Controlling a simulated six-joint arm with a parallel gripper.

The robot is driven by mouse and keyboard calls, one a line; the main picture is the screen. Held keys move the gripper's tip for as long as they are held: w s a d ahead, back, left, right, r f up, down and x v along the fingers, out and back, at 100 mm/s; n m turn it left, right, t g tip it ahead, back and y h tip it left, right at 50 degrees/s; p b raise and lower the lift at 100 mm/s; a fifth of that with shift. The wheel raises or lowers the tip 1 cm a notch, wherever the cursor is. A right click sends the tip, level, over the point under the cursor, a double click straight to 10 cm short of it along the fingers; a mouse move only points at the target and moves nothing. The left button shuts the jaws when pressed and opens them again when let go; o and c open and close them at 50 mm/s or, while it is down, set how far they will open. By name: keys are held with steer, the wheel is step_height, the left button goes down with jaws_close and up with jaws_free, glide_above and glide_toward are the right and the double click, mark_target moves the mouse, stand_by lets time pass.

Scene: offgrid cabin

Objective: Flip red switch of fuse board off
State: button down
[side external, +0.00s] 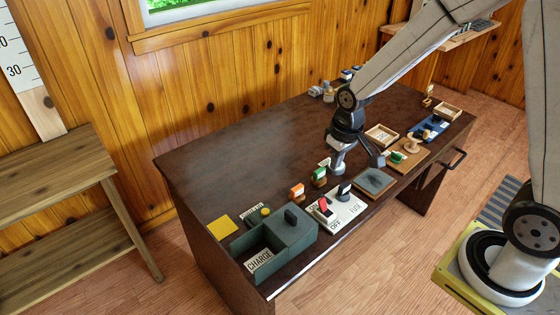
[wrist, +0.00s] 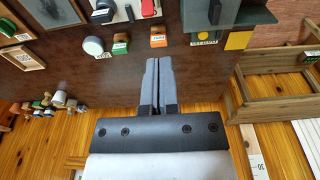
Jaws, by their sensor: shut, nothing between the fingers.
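The fuse board (side external: 350,209) is a white plate near the front edge of the dark desk, with ON, OFF and FUSE lettering. Its red switch (side external: 323,206) sits on the left part, beside a black lever (side external: 344,191). In the wrist view the red switch (wrist: 148,8) is at the top edge, partly cut off. I cannot tell its position clearly. My gripper (side external: 378,160) is above the desk, behind and to the right of the board. Its grey fingers (wrist: 152,62) are together and empty, pointing toward the board side and apart from the switch.
A green-grey CHARGE box (side external: 260,243) stands left of the board. Orange (side external: 297,190) and green (side external: 319,176) blocks stand just behind it. A grey pad (side external: 375,182) and a wooden board (side external: 407,155) lie to the right. The rear left desk (side external: 235,150) is clear.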

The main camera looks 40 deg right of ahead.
steer(key=g, duration=0.1)
glide_above(323, 208)
steer(key=w+a, duration=0.1)
steer(key=w, duration=0.1)
step_height(323, 208, down, 4)
steer(key=w+d+f+g, duration=0.1)
steer(key=w+f, duration=0.5)
steer(key=shift+d+f, duration=0.2)
steer(key=shift+f, duration=0.1)
steer(key=shift+s+f, duration=0.1)
steer(key=shift+f, duration=0.05)
steer(key=f, duration=0.9)
steer(key=shift+s+f, duration=0.35)
steer(key=shift+s, duration=0.05)
steer(key=shift+s+r, duration=0.3)
steer(key=shift+s, duration=0.3)
steer(key=shift+s+r, duration=0.25)
steer(key=shift+s, duration=0.35)
steer(key=shift+s+r, duration=0.3)
steer(key=shift+s, duration=0.3)
